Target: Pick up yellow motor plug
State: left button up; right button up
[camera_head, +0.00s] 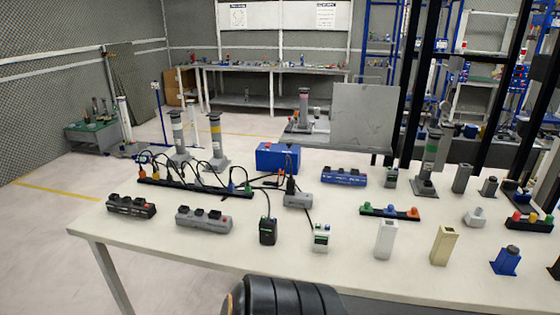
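A tall grey post on a wide base, with yellow bands (214,132), stands upright toward the back left of the white table. A pale yellow upright block (444,245) stands near the front right. I cannot tell for sure which of these is the yellow motor plug. Nothing is seen touching either one. Neither of my grippers is in view; a dark ribbed part at the bottom middle shows no fingers.
The white table (160,240) holds a cabled power strip (195,188), a blue box (277,158), grey socket strips (203,218), a white block (386,240) and a blue plug (506,261). Another banded post (177,130) stands close left of the yellow-banded one. Dark uprights (410,85) rise at right.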

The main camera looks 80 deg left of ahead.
aim_at(155, 174)
jog(key=u, duration=3.7)
jog(key=z, duration=0.4)
jog(key=i+j+z, duration=0.2)
jog(key=z, duration=0.2)
jog(key=i+j+z, duration=0.15)
jog(key=j+z, duration=0.2)
jog(key=i+j+z, duration=0.15)
jog(key=z, duration=0.25)
jog(key=j, duration=0.1)
